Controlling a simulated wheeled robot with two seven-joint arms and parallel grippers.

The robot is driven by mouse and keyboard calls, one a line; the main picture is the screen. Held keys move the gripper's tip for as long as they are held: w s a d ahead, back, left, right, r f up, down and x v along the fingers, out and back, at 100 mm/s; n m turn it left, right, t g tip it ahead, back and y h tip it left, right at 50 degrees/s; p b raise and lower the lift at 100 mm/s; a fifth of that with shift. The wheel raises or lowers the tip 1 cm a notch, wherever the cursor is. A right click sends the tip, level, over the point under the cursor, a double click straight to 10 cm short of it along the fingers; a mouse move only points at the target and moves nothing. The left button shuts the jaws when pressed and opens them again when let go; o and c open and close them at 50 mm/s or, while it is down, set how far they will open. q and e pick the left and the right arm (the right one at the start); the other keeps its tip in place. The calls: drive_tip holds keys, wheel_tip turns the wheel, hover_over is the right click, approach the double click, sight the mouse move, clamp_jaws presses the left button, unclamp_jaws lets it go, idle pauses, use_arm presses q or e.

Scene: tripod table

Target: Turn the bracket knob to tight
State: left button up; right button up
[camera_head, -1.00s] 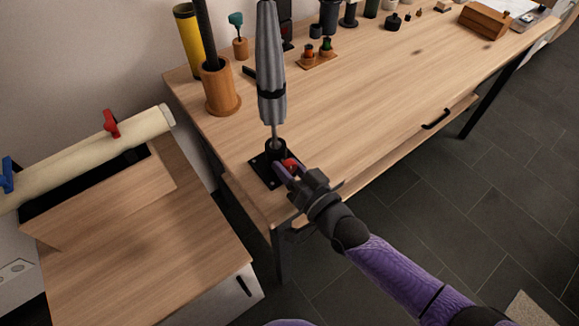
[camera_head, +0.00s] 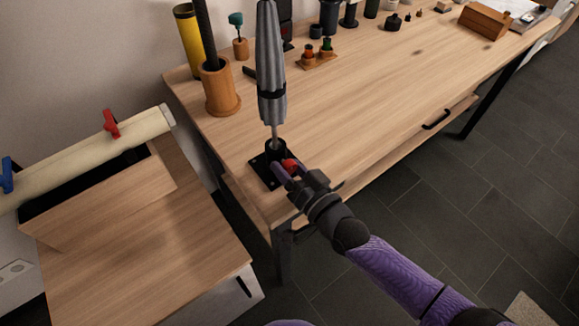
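The bracket (camera_head: 259,169) is a black plate with a round black socket, fixed near the left front corner of the wooden table. A closed grey umbrella (camera_head: 271,70) stands upright in the socket. The red knob (camera_head: 290,165) sits on the right side of the socket. My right gripper (camera_head: 284,169) reaches in from the lower right with its purple-tinted fingers at the knob, one on each side as far as I can see. The fingers partly hide the knob, and I cannot tell whether they press on it. My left gripper is out of view.
A wooden pot (camera_head: 221,92) with a dark pole and a yellow tube (camera_head: 188,40) stand behind the bracket. Small potted cacti (camera_head: 318,58) are further back. The middle of the table (camera_head: 390,95) is clear. A lower wooden cabinet (camera_head: 140,255) stands at left.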

use_arm(q)
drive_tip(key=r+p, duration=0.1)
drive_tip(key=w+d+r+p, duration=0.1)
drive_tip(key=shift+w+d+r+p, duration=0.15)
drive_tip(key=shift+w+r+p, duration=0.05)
drive_tip(key=shift+p, duration=0.1)
use_arm(e)
drive_tip(key=v, duration=1)
drive_tip(key=s+d+f+n+g+h, duration=0.1)
drive_tip(key=s+d+f+g+h, duration=0.3)
drive_tip(key=f, duration=0.6)
drive_tip(key=s+d+f+g+h, duration=0.25)
drive_tip(key=s+d+f, duration=0.25)
drive_tip(key=f, duration=0.5)
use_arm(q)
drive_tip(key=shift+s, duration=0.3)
use_arm(e)
drive_tip(key=s+d+f+g+h, duration=0.1)
drive_tip(key=s+f+g, duration=0.1)
drive_tip(key=s, duration=0.6)
drive_tip(key=s+d+f+g+h, duration=0.2)
drive_tip(key=s+f+g, duration=0.1)
drive_tip(key=s, duration=0.6)
drive_tip(key=s+d+f+n+g+h, duration=0.1)
drive_tip(key=s+d+f+g, duration=0.1)
drive_tip(key=s, duration=0.6)
drive_tip(key=shift+s+f+g+h, duration=0.15)
drive_tip(key=shift+f+g+h, duration=0.2)
drive_tip(key=shift+f+g, duration=0.55)
drive_tip(key=shift+d+f, duration=0.1)
